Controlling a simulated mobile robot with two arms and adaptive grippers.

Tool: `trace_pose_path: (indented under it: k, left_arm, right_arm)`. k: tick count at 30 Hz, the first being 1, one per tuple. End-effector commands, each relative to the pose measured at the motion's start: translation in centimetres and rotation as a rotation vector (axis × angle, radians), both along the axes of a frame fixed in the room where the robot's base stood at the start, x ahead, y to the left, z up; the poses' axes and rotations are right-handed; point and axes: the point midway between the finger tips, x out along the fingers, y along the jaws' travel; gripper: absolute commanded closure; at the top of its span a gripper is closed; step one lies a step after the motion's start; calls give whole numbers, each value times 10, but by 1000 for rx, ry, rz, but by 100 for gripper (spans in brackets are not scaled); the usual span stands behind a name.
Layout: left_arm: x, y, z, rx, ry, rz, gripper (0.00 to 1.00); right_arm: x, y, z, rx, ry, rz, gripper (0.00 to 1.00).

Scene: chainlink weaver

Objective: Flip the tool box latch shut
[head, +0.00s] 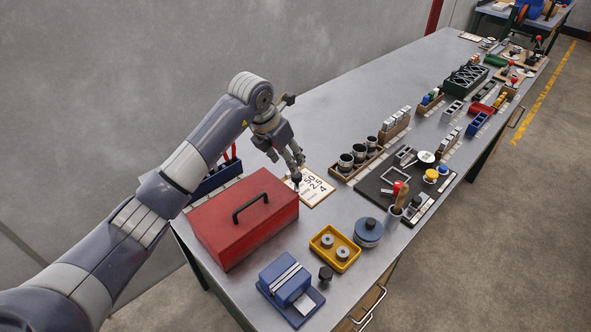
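The red tool box (222,224) sits near the left end of the grey workbench. Its lid looks closed, with a dark handle (250,207) on top. I cannot make out the latch; it is too small or on a face hidden from this view. My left gripper (296,174) reaches over the back of the box and points down beside its right end. I cannot tell whether it touches the box or whether its fingers are apart. My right gripper is not in view.
A white card with numbers (318,188) lies just right of the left gripper. A blue holder (215,178) stands behind the box. In front are a blue block device (290,285), a yellow tray (335,262) and a round blue-lidded tin (368,233).

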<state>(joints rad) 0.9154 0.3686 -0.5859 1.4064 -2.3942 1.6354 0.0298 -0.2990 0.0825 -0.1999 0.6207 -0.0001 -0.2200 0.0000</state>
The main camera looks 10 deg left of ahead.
Motion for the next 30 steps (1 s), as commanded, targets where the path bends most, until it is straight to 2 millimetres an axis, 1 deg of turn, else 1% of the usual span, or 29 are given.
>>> trace_pose_path:
  k: [1, 4, 9, 12, 18, 27, 28, 29, 30]
  left_arm:
    - [1, -3, -7, -2, 7, -1, 55]
    - [8, -7, -25, -5, 6, -2, 55]
    - [19, -13, -55, -5, 5, -1, 55]
    - [24, -15, -67, -6, 3, 0, 55]
    - [29, -17, -80, -4, 0, -2, 55]
    - [30, -17, -82, -4, -2, -2, 55]
    - [30, -17, -82, -4, -1, -2, 59]
    - [30, -17, -82, -4, -1, -2, 66]
    - [30, -17, -82, -4, -1, -2, 75]
  right_arm:
    - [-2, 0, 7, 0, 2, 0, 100]
    - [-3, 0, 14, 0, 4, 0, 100]
    - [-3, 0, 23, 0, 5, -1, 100]
    - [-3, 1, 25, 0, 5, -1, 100]
    - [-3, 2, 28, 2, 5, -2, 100]
    - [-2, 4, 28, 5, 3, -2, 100]
    - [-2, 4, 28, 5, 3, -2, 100]
    - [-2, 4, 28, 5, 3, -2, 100]
    - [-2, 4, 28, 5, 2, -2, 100]
